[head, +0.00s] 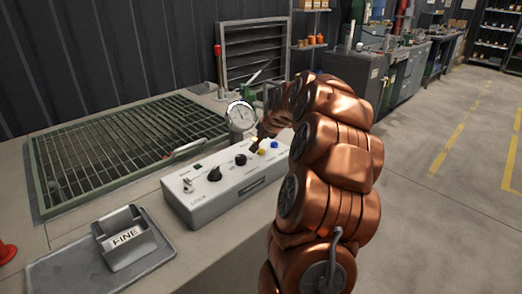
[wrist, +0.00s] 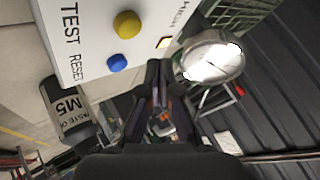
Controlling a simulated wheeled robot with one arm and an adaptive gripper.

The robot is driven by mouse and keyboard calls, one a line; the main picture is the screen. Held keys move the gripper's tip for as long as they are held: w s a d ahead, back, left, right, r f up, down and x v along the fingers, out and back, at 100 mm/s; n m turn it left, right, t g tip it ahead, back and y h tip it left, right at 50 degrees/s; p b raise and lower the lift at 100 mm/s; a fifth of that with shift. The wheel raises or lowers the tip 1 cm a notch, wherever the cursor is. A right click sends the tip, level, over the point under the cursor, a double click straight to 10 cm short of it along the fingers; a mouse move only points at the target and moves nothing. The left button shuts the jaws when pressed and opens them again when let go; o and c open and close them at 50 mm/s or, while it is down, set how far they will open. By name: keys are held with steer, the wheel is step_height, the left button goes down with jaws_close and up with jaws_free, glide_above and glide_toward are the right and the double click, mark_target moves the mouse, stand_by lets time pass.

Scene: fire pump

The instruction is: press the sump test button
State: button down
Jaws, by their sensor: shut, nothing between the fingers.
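The grey control box (head: 228,185) sits on the bench in the head view. Its yellow button (wrist: 127,25), beside the word TEST, shows at the top of the wrist view, and also in the head view (head: 261,151). The blue button (wrist: 117,62) is by the word RESET. My gripper (wrist: 160,68) is shut and empty, with its tips just off the panel edge in the wrist picture, lower right of the yellow button. In the head view my gripper (head: 256,140) is over the box's far right part, by the yellow button; contact cannot be told.
A green grating (head: 110,150) lies behind, and a FINE holder (head: 125,238) stands at front left.

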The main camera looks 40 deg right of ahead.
steer(key=shift+r, duration=1.15)
